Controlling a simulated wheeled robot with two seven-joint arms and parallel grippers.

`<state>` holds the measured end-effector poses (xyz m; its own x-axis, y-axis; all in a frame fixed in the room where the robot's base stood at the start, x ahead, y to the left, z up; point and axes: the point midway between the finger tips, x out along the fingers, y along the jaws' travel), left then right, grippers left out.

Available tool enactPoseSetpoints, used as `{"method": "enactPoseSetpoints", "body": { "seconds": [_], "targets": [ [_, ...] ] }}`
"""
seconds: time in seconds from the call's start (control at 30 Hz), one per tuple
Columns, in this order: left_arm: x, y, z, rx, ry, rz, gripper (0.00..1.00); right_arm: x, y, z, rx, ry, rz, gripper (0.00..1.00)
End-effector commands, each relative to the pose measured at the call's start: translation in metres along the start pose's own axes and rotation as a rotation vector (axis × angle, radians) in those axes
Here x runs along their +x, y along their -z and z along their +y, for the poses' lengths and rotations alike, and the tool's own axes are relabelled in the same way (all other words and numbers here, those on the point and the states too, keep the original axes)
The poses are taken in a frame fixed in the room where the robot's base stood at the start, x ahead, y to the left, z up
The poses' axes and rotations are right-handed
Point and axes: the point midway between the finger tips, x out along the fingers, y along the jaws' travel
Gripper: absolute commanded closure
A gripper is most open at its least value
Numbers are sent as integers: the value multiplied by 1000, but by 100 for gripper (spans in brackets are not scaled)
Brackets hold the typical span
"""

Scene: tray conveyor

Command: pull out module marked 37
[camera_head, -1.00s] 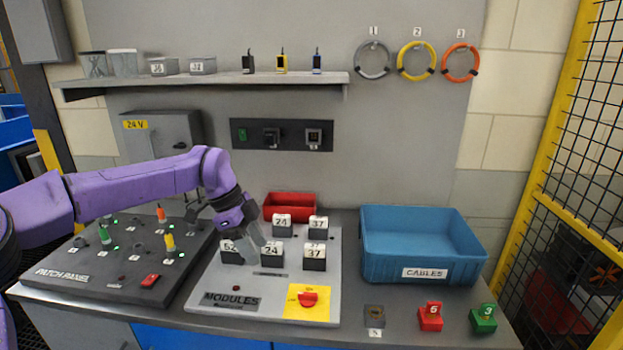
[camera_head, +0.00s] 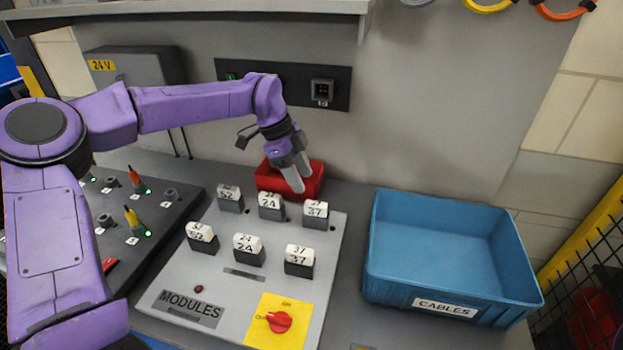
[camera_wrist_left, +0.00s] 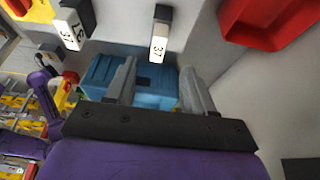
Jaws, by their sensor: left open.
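The grey module board (camera_head: 235,290) bears several dark modules with white numbered tops. A module marked 37 (camera_head: 316,214) stands at the back right, and another marked 37 (camera_head: 299,261) at the front right. Modules marked 24 stand in the middle, back (camera_head: 271,206) and front (camera_head: 249,249). My left gripper (camera_head: 297,183) is open and empty, above the board's back edge, left of and behind the back-right module. In the left wrist view, a module marked 37 (camera_wrist_left: 160,38) shows ahead, between the finger directions and apart from them.
A red bin (camera_head: 312,180) stands just behind the board, close to my left gripper. A blue bin labelled CABLES (camera_head: 445,245) is to the right. A red rotary switch (camera_head: 279,322) on a yellow plate is at the board's front. The patch panel (camera_head: 165,200) lies left.

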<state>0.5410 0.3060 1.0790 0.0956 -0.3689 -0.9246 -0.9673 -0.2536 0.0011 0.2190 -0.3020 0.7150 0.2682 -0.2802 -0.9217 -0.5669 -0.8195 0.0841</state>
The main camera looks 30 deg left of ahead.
Motion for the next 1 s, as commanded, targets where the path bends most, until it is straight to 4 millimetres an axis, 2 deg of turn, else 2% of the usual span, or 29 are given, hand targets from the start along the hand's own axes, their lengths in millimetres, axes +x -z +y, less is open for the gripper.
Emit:
{"method": "enactPoseSetpoints", "body": {
  "seconds": [0.2, 0.4, 0.53, 0.73, 0.77, 0.9, 0.93, 1.0],
  "targets": [
    [46, 1, 1, -1, -5, -1, 47, -14, 6, 1, 0, 0, 0, 57],
    [77, 1, 0, 0, -3, 0, 47, -20, 8, 2, 0, 0, 0, 57],
    [85, 2, 0, 2, -2, 1, 47, -20, 9, 2, 0, 0, 0, 57],
    [86, 2, 0, 3, -1, 1, 47, -20, 8, 2, 0, 0, 0, 57],
    [86, 2, 0, 3, -1, 1, 50, -20, 8, 2, 0, 0, 0, 57],
    [86, 2, 0, 2, -1, 1, 96, -20, 8, 2, 0, 0, 1, 57],
    [86, 2, 0, 2, -1, 1, 100, -20, 8, 2, 0, 0, 1, 57],
    [85, 2, 0, 3, -1, 1, 100, -20, 8, 2, 0, 0, 1, 57]
  ]
}}
